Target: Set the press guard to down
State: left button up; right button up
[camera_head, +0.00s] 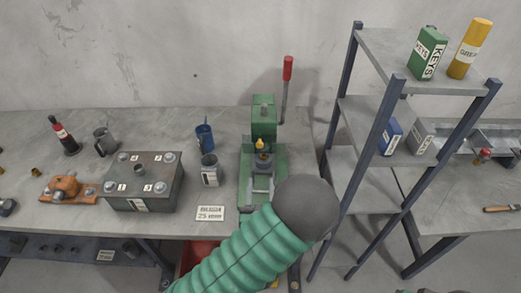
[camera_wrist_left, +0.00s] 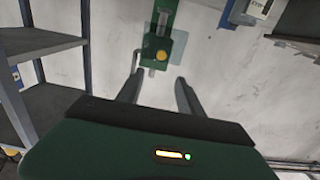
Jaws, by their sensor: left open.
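The green press (camera_head: 264,112) stands on the workbench near its right end, with a red-gripped lever (camera_head: 287,70) rising behind it on the right. A yellow part (camera_head: 260,145) sits at its middle. A pale grey bar (camera_head: 262,184) shows at its front; I cannot tell if it belongs to the guard. In the left wrist view, a see-through pane (camera_wrist_left: 179,50), seemingly the press guard, overlaps the green press (camera_wrist_left: 163,17); its position is unclear. My left gripper (camera_wrist_left: 159,75) is open and empty, its fingers pointing toward the press. In the head view my arm hides the fingers.
Left of the press are a grey can (camera_head: 210,174), a blue mug (camera_head: 204,138), a "25 mm" card (camera_head: 210,213) and a grey bolted block (camera_head: 143,184). A blue-posted shelf rack (camera_head: 390,110) stands close on the right, with a green KEYS box (camera_head: 428,52) on top.

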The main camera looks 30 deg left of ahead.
aim_at(260, 146)
pick_arm(q)
jog(key=x, duration=1.5)
jog(key=shift+a, duration=0.2)
jog(key=shift+w+a+f, duration=0.15)
jog(key=shift+w, duration=0.15)
pick_arm(e)
jog(key=shift+w+a+f, duration=0.1)
jog(key=shift+a+f, duration=0.1)
jog(key=shift+f, duration=0.4)
pick_arm(q)
grip_shut()
